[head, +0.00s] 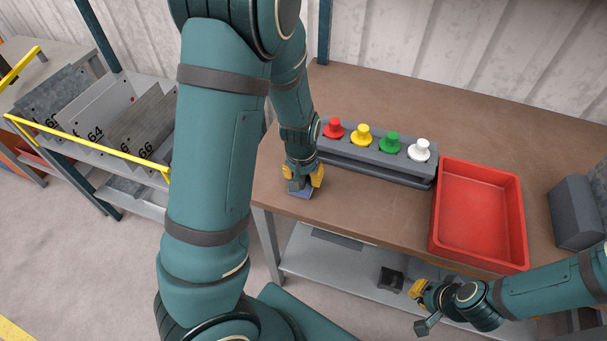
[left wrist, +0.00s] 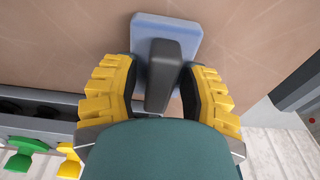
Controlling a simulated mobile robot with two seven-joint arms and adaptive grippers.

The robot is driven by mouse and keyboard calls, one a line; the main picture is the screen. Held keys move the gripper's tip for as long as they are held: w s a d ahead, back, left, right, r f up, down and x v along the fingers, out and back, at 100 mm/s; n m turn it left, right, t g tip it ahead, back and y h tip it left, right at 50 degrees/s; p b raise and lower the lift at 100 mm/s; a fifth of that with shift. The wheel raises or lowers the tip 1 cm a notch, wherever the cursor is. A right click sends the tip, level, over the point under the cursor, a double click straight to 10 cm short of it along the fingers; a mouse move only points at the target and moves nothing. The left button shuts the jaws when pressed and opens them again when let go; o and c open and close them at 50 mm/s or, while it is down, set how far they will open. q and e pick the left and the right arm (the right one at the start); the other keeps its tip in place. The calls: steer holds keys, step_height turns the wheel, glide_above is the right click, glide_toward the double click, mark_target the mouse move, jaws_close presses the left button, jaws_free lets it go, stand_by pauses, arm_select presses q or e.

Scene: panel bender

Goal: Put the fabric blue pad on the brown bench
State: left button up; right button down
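The blue pad (head: 301,193) is at the left front part of the brown bench (head: 376,217) and appears to lie flat on it. In the left wrist view the blue pad (left wrist: 150,22) has an upright dark grey handle (left wrist: 165,70). My left gripper (head: 303,176) is directly above the pad. Its yellow fingers (left wrist: 162,72) stand on both sides of the handle, with a visible gap on the left side, so it looks open around it. My right gripper (head: 420,305) is low at the bench's front, away from the pad; its opening is unclear.
A grey holder (head: 372,160) with red, yellow, green and white knobs stands behind the pad. A red tray (head: 480,210) and a dark grey block (head: 575,213) are to the right. A grey shelf (head: 345,268) is below. The bench front between pad and tray is clear.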

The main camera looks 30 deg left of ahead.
mark_target(301, 178)
arm_select(q)
steer(key=shift+r, duration=0.1)
step_height(301, 178, up, 12)
steer(key=s+p, duration=0.1)
steer(key=p, duration=0.4)
steer(key=shift+s+d, duration=0.15)
steer(key=shift+s, duration=0.1)
